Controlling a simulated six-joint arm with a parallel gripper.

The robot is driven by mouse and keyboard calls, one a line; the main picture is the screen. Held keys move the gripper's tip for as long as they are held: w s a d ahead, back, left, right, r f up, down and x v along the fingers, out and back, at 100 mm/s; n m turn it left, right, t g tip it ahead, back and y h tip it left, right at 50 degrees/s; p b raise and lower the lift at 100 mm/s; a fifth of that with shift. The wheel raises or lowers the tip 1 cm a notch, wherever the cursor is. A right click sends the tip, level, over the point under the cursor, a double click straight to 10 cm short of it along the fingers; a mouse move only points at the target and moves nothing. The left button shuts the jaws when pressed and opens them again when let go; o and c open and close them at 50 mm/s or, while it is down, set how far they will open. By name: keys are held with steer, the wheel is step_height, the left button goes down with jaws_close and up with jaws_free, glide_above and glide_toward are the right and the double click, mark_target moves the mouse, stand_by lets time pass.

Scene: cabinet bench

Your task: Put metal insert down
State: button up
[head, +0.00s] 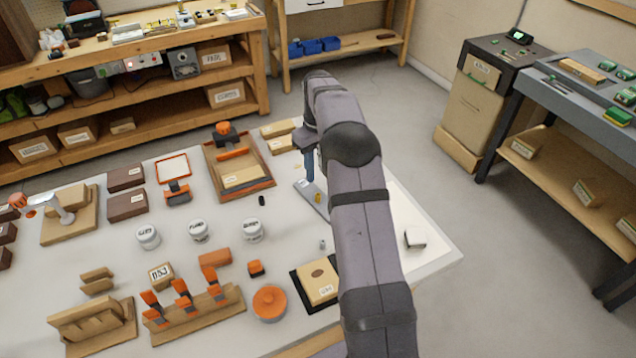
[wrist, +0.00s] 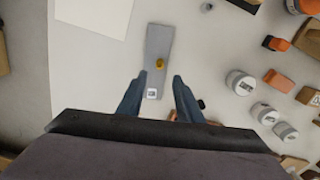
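A small brass-yellow piece (wrist: 160,64), which looks like the metal insert, rests on a flat grey plate (wrist: 158,42) on the bench. In the head view the plate (head: 305,187) lies by my gripper (head: 310,178), and the yellow piece (head: 318,198) shows near its lower end. In the wrist view my gripper (wrist: 160,75) points down over the plate. Its two blue-grey fingers are spread apart, wider than the plate, with nothing visible held between them. A white label (wrist: 152,93) marks the near end of the plate. My arm hides some of the bench in the head view.
A small dark cylinder (head: 262,200) stands left of the plate. White labelled jars (head: 199,231), a wooden tray (head: 268,183) and a cardboard box on a black tray (head: 317,281) are nearby. A white sheet (wrist: 92,15) lies beside the plate. Bare bench surrounds the plate.

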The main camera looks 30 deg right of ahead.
steer(key=shift+r, duration=1.15)
steer(key=s+a+r+m, duration=0.1)
steer(key=s+a+r, duration=0.1)
steer(key=s+a, duration=1.1)
steer(key=s+a+f, duration=0.1)
steer(key=s+f, duration=0.1)
steer(key=s, duration=0.7)
steer(key=s+a+f+m, duration=0.1)
steer(key=s+a+f, duration=0.1)
steer(key=s, duration=0.7)
steer(key=shift+s+a+f, duration=0.2)
steer(key=shift+o, duration=0.3)
